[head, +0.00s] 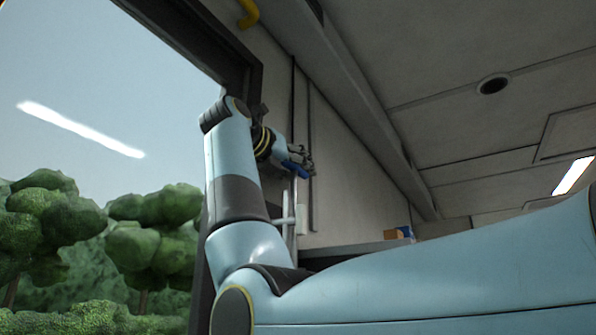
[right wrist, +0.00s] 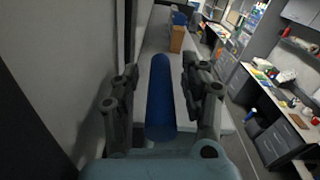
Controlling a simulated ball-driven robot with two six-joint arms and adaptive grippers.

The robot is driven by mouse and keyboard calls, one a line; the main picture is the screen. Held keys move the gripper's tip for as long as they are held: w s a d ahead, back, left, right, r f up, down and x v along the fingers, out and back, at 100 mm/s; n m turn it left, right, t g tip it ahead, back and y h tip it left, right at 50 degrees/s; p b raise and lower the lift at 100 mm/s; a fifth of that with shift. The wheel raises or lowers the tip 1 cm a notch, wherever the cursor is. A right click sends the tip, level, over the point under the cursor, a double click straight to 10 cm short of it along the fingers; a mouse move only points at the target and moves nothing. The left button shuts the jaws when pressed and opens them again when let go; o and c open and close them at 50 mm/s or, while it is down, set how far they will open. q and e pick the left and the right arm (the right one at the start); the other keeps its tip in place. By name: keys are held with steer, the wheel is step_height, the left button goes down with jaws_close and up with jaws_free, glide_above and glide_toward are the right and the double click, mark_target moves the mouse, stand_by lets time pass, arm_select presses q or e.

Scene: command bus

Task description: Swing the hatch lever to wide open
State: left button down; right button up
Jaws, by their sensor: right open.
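My right gripper (head: 301,166) is raised beside the wall in the head view, near the edge of a large window. In the right wrist view, a blue cylindrical handle (right wrist: 160,103), which looks like the hatch lever's grip, lies lengthwise between the fingers of the same gripper (right wrist: 161,92). The fingers are open, one on each side of the handle. I cannot tell whether either finger touches it. The blue handle (head: 293,170) shows as a small patch at the gripper in the head view. Where the lever joins the wall is hidden. My left gripper is out of view.
The window frame (head: 180,35) runs along the left, and the ceiling slopes over the wall. A shelf (head: 345,249) holds a small box (head: 398,234). In the right wrist view, a cluttered desk (right wrist: 283,110) stands to the right across open floor.

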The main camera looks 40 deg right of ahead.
steer(key=shift+c, duration=0.9)
steer(key=shift+a, duration=0.1)
jaws_close()
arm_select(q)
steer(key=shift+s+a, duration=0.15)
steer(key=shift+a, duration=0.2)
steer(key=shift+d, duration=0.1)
